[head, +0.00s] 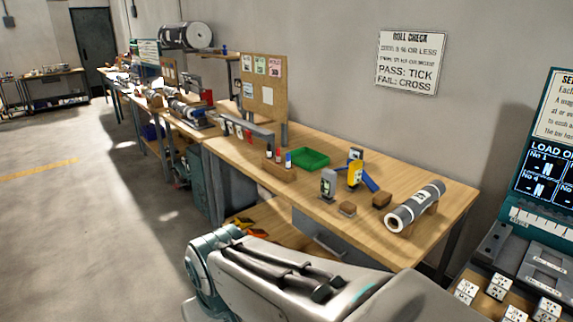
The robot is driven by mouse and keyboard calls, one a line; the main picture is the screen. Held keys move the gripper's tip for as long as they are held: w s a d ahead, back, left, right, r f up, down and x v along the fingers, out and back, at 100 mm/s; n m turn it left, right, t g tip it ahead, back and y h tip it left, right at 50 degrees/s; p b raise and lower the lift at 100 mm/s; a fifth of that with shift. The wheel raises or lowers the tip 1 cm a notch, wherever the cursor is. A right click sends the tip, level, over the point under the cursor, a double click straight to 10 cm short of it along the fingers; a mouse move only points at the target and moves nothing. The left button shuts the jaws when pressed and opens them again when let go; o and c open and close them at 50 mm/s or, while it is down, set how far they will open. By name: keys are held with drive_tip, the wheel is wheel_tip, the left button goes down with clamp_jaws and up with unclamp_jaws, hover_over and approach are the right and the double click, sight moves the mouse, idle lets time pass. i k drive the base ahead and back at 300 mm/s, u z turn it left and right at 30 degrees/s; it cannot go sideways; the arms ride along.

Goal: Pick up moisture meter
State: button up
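Two small upright handheld devices stand on the wooden workbench (400,172). One is a grey device (328,184) near the front edge, and the other is a yellow device (355,174) with a dark face, a little behind and to the right. Either could be the moisture meter; I cannot tell which from here. A grey roll (415,207) with a white label lies on wooden supports to their right. My arm crosses the bottom of the view, below the bench. My gripper does not show.
A green tray (310,159), a wooden holder (279,170) with bottles, small brown blocks (382,200) and a blue object (370,184) surround the devices. A console (540,190) stands at right. Wall sign (407,62) reads "ROLL CHECK". Floor (90,220) at left is open.

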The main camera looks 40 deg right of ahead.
sight(356, 170)
drive_tip(key=z, duration=0.2)
drive_tip(key=i, duration=1.55)
drive_tip(key=z, duration=1.2)
drive_tip(key=i, duration=0.85)
drive_tip(key=z, duration=1.35)
drive_tip(key=i, duration=0.4)
drive_tip(key=z, duration=0.15)
